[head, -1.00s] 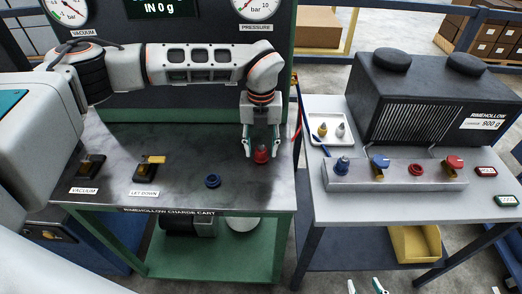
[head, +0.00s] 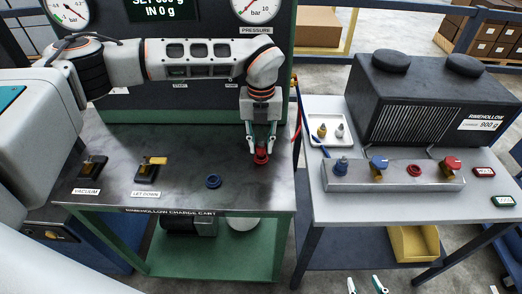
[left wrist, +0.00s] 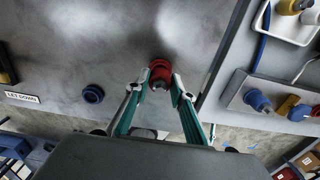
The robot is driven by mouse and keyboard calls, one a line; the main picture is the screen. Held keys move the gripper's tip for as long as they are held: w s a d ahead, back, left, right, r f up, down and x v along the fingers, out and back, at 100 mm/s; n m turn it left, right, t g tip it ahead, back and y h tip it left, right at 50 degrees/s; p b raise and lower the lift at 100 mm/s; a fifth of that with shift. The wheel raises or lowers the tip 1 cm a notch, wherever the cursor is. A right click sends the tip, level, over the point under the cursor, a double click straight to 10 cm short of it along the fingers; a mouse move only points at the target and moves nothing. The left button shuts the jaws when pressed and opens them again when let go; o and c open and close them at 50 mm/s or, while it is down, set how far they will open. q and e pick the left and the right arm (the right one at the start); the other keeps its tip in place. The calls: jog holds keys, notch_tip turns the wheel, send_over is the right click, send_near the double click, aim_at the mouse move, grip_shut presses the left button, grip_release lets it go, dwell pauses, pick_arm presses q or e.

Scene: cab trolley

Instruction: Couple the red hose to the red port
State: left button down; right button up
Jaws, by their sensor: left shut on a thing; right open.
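The red hose's coupler (head: 261,156) stands upright on the dark cart top, near its right edge. In the left wrist view it is a red fitting (left wrist: 160,74) between the fingertips. My left gripper (head: 262,147) points down and is shut on the coupler, which still appears to be at its place on the cart. The red hose (head: 297,108) shows at the cart's right edge; much of its run is hidden. The red port (head: 414,170) is an open red ring on the metal block of the right table. My right gripper (head: 365,286) is open and empty at the bottom edge.
A blue ring (head: 213,181) sits on the cart. A blue coupler (head: 341,167) stands on the block (head: 392,178), with blue (head: 379,164) and red (head: 452,164) valve handles beside the red port. A tray (head: 331,130) with fittings lies behind. A gap separates cart and table.

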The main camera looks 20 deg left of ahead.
aim_at(261, 140)
pick_arm(q)
jog(key=shift+r+p, duration=1.15)
jog(key=shift+r, duration=0.9)
jog(key=m, duration=0.2)
jog(key=a+m, duration=0.1)
jog(key=m, duration=0.1)
jog(key=shift+s+r, duration=0.3)
jog(key=shift+s, duration=0.05)
jog(key=s+a+r+m, duration=0.1)
jog(key=s+a+m, duration=0.2)
jog(key=m, duration=1.4)
jog(key=s+a+r+m, duration=0.1)
jog(key=s+a+m, duration=0.2)
jog(key=m, duration=1.5)
jog(key=s, duration=0.3)
jog(key=shift+s+a+r, duration=0.3)
jog(key=shift+s+a, duration=0.1)
